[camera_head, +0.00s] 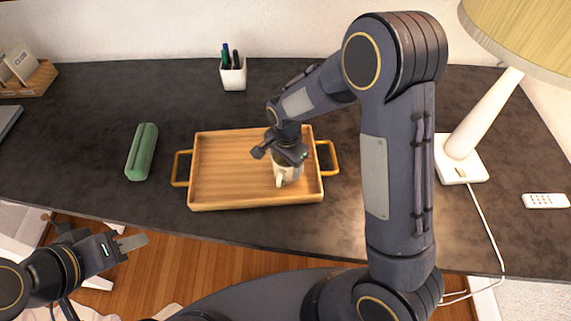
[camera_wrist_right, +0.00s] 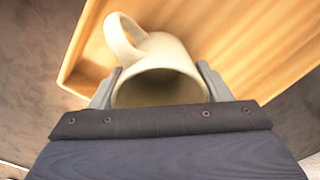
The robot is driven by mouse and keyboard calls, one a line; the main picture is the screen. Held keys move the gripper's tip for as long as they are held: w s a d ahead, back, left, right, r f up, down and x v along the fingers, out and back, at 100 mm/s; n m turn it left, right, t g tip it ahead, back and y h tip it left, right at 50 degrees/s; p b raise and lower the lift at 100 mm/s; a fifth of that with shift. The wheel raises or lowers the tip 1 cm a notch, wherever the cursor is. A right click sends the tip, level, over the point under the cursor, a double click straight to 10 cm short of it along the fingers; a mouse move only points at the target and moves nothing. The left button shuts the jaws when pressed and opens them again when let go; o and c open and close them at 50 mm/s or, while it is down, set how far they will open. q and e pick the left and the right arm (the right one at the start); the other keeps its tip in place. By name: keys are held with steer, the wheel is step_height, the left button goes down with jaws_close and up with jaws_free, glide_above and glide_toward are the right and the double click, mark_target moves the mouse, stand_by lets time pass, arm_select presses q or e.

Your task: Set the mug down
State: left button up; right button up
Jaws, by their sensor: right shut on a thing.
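A cream mug (camera_head: 288,173) is at the right part of a wooden tray (camera_head: 222,184) on the dark desk. My right gripper (camera_head: 287,157) is above the mug and shut on it. In the right wrist view the mug (camera_wrist_right: 160,52) sits between the two fingers (camera_wrist_right: 160,90), its handle pointing up and left, its open rim facing the camera. Whether the mug's base touches the tray is hidden. My left gripper (camera_head: 132,243) is empty at the lower left, off the front edge of the desk; its finger opening is unclear.
A green case (camera_head: 142,152) lies left of the tray. A white pen cup (camera_head: 233,75) stands behind it. A lamp (camera_head: 476,135) and a white remote (camera_head: 546,201) are at the right. A wooden holder (camera_head: 36,82) is at the far left. The tray's left part is clear.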

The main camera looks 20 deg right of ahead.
steer(key=shift+f, duration=0.15)
steer(key=o, duration=1.2)
steer(key=shift+c, duration=0.2)
step_height(320, 180, up, 13)
steer(key=p, duration=0.9)
steer(key=s+d+r+n+t+y, duration=0.1)
steer(key=s+d+r+n+y, duration=0.15)
steer(key=s+r, duration=0.2)
steer(key=s+d+r+n+t+y, duration=0.1)
steer(key=s+d+r, duration=0.25)
steer(key=r, duration=0.25)
steer(key=s+r+n+t, duration=0.1)
steer(key=s+r+n, duration=0.1)
steer(key=s, duration=0.5)
steer(key=s+d+r+n+t, duration=0.1)
steer(key=s+r+n+t, duration=0.1)
steer(key=s+n, duration=0.2)
steer(key=s, duration=0.3)
steer(key=shift+d+r, duration=0.3)
